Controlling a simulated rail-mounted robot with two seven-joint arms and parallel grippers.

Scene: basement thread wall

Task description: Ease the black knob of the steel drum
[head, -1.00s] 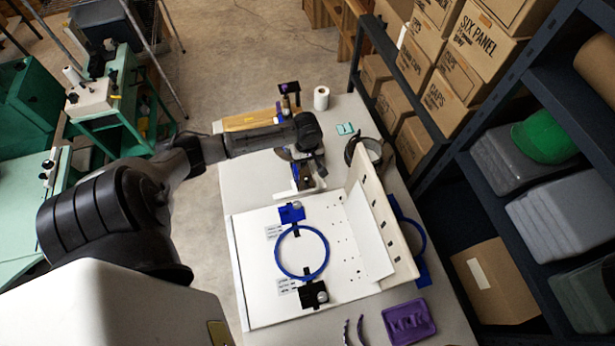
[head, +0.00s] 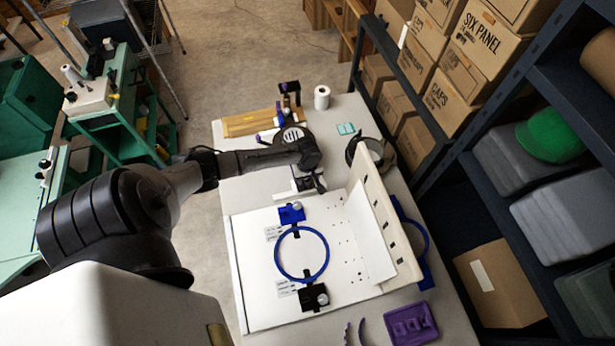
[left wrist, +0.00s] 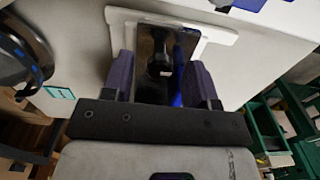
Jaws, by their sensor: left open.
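The steel drum (head: 375,147) appears to be the round metal piece with a dark band at the table's back right. It also shows at the left edge of the left wrist view (left wrist: 18,62). I cannot make out which part of it is a black knob. My left gripper (head: 312,186) is to the drum's near left, apart from it. In the left wrist view its two purplish fingers (left wrist: 164,78) are open, on either side of a dark upright block (left wrist: 166,45) on a white base plate (left wrist: 220,36). I cannot tell whether they touch it. My right gripper is not in view.
A white board (head: 250,305) carries a blue hoop (head: 327,253) between blue and black clamps. A pale upright panel (head: 383,215) stands at its right. A purple tray (head: 411,324), a white roll (head: 321,98) and a teal pad (head: 345,129) lie around the table. Boxed shelves stand right.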

